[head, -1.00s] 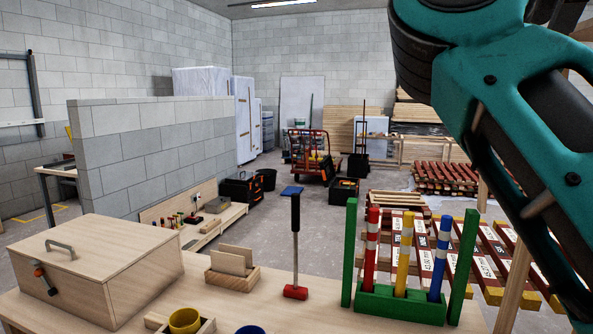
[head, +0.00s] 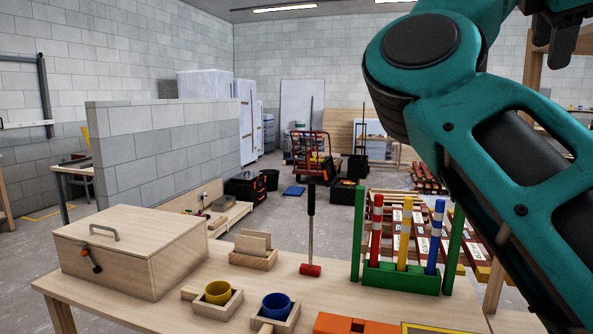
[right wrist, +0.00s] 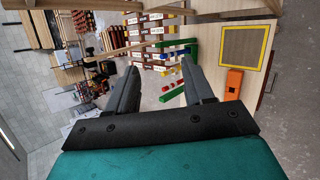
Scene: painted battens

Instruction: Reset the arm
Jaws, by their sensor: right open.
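My right arm crosses the right side of the head view, and its dark gripper (head: 560,42) shows at the top right corner, partly cut off. In the right wrist view the right gripper (right wrist: 153,80) has its two fingers wide apart with nothing between them. It is raised clear of the table (head: 180,311). My left gripper is not in view. A green rack (head: 401,279) on the table holds upright red (head: 376,230), yellow (head: 404,236) and blue (head: 436,240) banded battens. My right arm is in front of the area right of the rack.
A wooden box (head: 130,250), red mallet (head: 310,269), card holder (head: 253,259), yellow cup (head: 218,292) and blue cup (head: 277,306) stand on the table. An orange block (head: 340,324) and yellow-bordered mat (right wrist: 243,59) lie at the front. Pallets (right wrist: 147,45) stand behind.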

